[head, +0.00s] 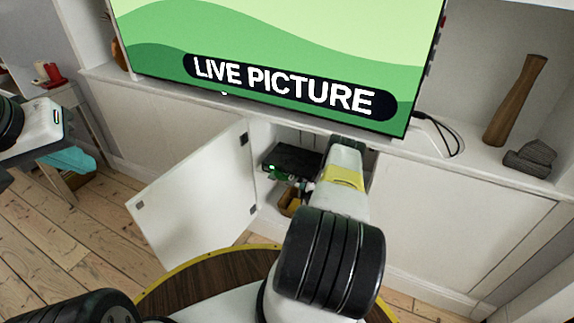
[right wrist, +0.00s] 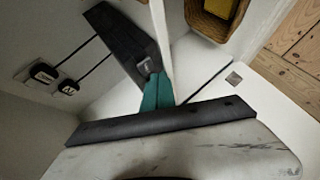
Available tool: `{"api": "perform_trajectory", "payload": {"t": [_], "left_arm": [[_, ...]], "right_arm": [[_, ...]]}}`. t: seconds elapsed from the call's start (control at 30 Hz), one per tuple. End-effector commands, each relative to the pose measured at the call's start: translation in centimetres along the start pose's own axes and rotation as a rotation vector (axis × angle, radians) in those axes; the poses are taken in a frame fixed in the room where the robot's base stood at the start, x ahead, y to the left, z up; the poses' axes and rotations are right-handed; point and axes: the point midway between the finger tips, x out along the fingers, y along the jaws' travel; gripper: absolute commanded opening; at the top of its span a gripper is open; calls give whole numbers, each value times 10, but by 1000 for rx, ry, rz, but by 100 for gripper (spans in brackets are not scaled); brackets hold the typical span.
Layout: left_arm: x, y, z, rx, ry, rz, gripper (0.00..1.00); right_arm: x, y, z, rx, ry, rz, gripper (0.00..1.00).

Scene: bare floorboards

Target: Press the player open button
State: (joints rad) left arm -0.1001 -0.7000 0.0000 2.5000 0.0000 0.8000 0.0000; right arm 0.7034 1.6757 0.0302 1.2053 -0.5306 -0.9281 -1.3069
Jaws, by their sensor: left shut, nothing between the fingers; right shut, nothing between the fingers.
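The black player (head: 293,160) lies on a shelf inside the open cabinet under the screen, with a small green light on its front. In the right wrist view the player (right wrist: 122,42) is a dark box with a small pale square (right wrist: 146,66), perhaps the button, near its front end. My right gripper (right wrist: 156,78) is shut and empty, its teal fingertips right at the player's front beside that square. I cannot tell whether they touch it. In the head view my right arm hides most of that hand. My left gripper (head: 82,163) appears shut and empty at the far left, away from the cabinet.
The white cabinet door (head: 195,195) stands open left of my right arm. A basket (head: 290,201) sits low in the cabinet and shows in the wrist view (right wrist: 215,24). The screen (head: 280,60) is above. A round wooden tabletop (head: 190,279) is in front.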

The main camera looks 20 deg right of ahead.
Motion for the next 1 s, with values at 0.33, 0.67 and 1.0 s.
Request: {"api": "perform_trajectory", "payload": {"t": [0.33,0.67,1.0], "left_arm": [[0,0,0,0,0,0,0],[0,0,0,0,0,0,0],[0,0,0,0,0,0,0]], "right_arm": [[-4,-4,-4,1,1,-1,0],[-28,-21,-21,0,2,-2,0],[-35,-25,-25,0,0,1,0]]}}
